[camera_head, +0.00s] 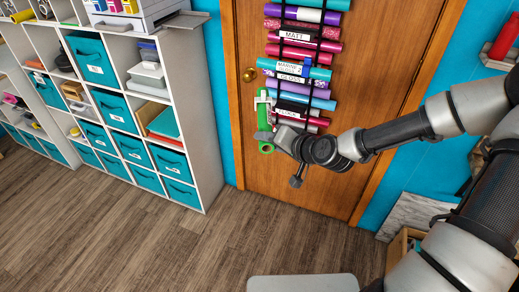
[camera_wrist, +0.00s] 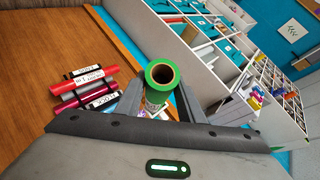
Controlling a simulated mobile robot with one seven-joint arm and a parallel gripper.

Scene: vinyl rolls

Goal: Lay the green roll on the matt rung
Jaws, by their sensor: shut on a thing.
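The green roll (camera_head: 264,113) stands upright in the head view, left of the hanging rack on the wooden door. My gripper (camera_head: 263,118) is shut around the roll. In the wrist view the roll's open end (camera_wrist: 161,75) faces the camera, between the fingers of my gripper (camera_wrist: 162,103). The rung labelled MATT (camera_head: 296,36) is near the top of the rack and above my gripper. Pink and purple rolls lie around that label.
A white cube shelf (camera_head: 193,130) with teal bins stands left of the door. The door (camera_head: 238,150) has a brass knob (camera_head: 249,74). In the wrist view, several red and purple rolls (camera_wrist: 85,90) are left of my gripper. The wooden floor (camera_head: 130,235) in front is clear.

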